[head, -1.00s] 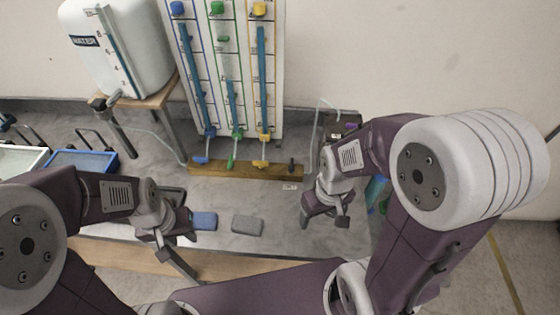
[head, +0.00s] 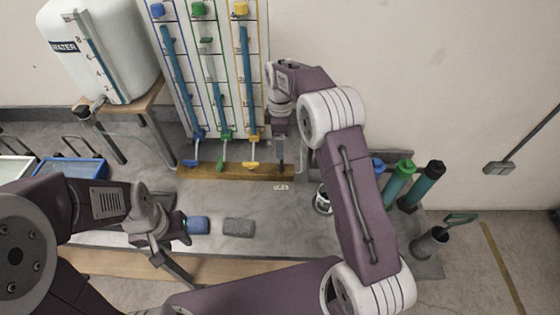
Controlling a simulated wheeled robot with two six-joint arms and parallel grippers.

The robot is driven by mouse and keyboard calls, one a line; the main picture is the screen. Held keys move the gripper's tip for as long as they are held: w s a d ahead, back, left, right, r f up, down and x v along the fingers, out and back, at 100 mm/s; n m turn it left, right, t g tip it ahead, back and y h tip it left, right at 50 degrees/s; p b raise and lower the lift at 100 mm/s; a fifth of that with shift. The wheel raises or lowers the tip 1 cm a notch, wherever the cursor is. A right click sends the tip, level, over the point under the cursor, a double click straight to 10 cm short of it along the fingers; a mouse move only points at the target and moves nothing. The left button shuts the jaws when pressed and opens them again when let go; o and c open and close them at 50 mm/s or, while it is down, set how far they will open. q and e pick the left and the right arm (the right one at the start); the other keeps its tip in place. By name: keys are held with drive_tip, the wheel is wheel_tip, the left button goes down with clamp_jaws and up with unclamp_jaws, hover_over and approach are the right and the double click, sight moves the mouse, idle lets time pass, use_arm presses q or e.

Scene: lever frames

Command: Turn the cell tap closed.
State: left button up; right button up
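The wooden tap block (head: 212,172) stands at the foot of the tube panel. A small black tap (head: 281,170) is at its right end, above a small white label (head: 281,187) too small to read. I take this black tap for the cell tap. My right gripper (head: 281,153) points down right over it and covers most of it. I cannot tell whether the fingers touch or grip it, nor which way its handle points. My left gripper (head: 181,249) is open and empty, low at the left, beside a blue pad.
Blue (head: 193,163), green (head: 222,163) and yellow (head: 252,165) taps sit left on the same block. A white water tank (head: 100,45) stands back left. A blue pad (head: 198,224) and grey pad (head: 239,227) lie in front. Coloured cylinders (head: 398,180) stand right.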

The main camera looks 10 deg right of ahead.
sight(282, 166)
drive_tip(key=shift+s+f, duration=0.4)
drive_tip(key=shift+f, duration=0.4)
wheel_tip(282, 166, down, 8)
drive_tip(key=shift+w+a+r+p, duration=0.15)
drive_tip(key=shift+r+p, duration=0.1)
drive_tip(key=shift+p, duration=0.5)
drive_tip(key=shift+f, duration=0.3)
drive_tip(key=shift+c, duration=0.3)
drive_tip(key=c, duration=1.3)
